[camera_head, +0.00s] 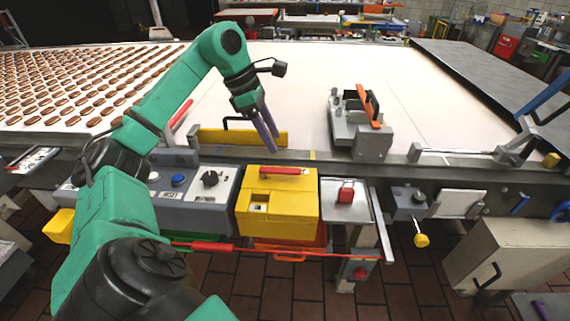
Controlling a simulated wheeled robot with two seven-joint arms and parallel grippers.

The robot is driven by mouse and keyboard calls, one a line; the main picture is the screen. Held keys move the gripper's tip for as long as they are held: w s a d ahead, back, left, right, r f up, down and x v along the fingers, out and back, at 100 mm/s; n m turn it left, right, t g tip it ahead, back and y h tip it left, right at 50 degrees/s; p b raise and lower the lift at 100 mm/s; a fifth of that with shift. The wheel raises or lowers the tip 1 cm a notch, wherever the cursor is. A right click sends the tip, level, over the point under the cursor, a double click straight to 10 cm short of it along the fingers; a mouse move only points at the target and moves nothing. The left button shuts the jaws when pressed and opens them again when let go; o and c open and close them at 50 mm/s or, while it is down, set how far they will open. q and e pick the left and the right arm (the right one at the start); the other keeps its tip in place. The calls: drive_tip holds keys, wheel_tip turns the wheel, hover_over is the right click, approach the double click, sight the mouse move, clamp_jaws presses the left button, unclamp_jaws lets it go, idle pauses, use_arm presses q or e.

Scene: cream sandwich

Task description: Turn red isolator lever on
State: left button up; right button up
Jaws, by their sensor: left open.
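A red lever (283,171) lies across the top of the yellow isolator box (277,215) at the front edge of the conveyor. It looks roughly level from side to side. I cannot tell from this view whether that is its on or off position. My left gripper (269,141) is open and empty, with its fingers pointing down. In the picture it is just above and slightly left of the lever, apart from it. My right gripper is not in view.
A grey control panel (222,193) with knobs is left of the yellow box. A red button (346,193) sits on a plate to the right. A grey fixture (360,140) with an orange bar stands on the conveyor. Sandwiches (75,85) fill the belt's left side.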

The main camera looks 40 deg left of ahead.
use_arm(q)
hover_over(290, 169)
drive_tip(key=s+a, duration=0.2)
wheel_tip(290, 169, down, 5)
drive_tip(key=shift+d+f, duration=0.1)
drive_tip(key=shift+f, duration=0.1)
drive_tip(key=x, duration=0.3)
drive_tip(key=shift+w+a+f, duration=0.2)
drive_tip(key=shift+a, duration=0.05)
drive_tip(key=shift+d+f, duration=0.25)
drive_tip(key=shift+d, duration=0.15)
drive_tip(key=shift+f, duration=0.1)
clamp_jaws()
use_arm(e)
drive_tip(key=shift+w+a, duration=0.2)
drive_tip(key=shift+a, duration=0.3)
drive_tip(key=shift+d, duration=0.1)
